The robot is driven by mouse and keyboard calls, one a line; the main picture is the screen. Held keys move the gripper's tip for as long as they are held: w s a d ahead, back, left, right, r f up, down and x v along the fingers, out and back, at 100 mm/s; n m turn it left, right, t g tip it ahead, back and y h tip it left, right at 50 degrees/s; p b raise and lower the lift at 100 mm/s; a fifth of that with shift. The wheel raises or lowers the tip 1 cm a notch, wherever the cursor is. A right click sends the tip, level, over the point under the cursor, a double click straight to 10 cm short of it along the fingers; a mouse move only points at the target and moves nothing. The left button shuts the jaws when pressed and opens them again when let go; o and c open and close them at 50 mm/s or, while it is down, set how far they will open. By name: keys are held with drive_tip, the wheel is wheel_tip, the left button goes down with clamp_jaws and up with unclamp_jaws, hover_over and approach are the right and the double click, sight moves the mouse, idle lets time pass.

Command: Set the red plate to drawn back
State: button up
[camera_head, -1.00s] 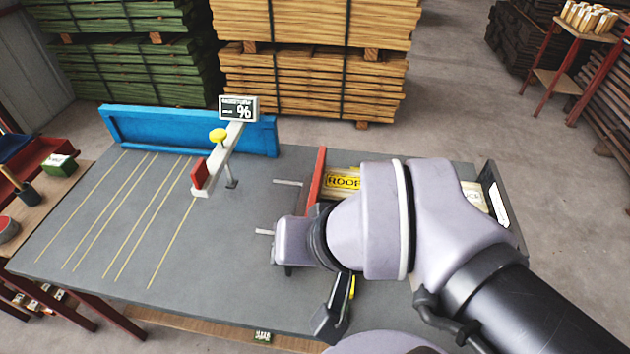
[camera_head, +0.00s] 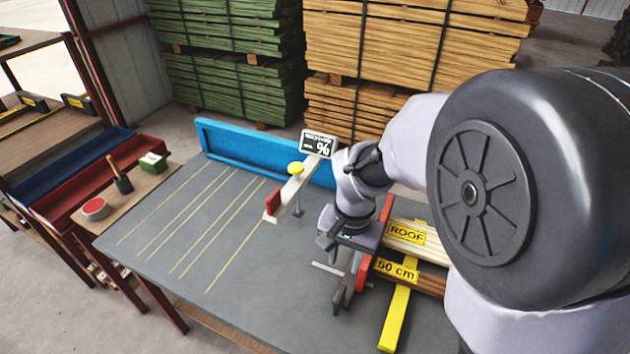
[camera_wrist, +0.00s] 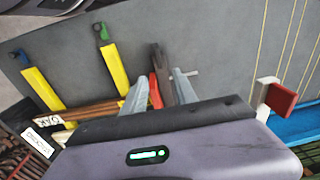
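The red plate (camera_head: 386,208) stands upright as a long, thin strip on the grey table, beside the boards, partly hidden by my arm. Metal rods stick out on its left side. My gripper (camera_head: 345,243) is low over the table at the plate's left side in the head view. In the wrist view, my gripper's two fingers (camera_wrist: 158,92) are apart. Part of the red plate (camera_wrist: 155,92) and a dark grey bar (camera_wrist: 160,72) show between them, with visible gaps. I cannot tell whether a finger touches either.
Boards labelled ROOF (camera_head: 407,236) and 50 cm (camera_head: 397,270) lie right of the plate, with a yellow bar (camera_head: 396,318) nearby. A white arm with a red end block (camera_head: 272,204) stands left of my gripper. A blue fence (camera_head: 265,152) lines the back. The table's left is clear.

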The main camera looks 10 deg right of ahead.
sight(339, 301)
drive_tip(key=shift+g, duration=0.3)
drive_tip(key=f+b, duration=0.2)
drive_tip(key=f, duration=0.4)
drive_tip(key=f+b, duration=0.2)
drive_tip(key=f, duration=0.5)
drive_tip(key=f+b, duration=0.2)
drive_tip(key=f, duration=0.5)
drive_tip(key=shift+w+d, duration=0.15)
drive_tip(key=shift+w, duration=0.25)
clamp_jaws()
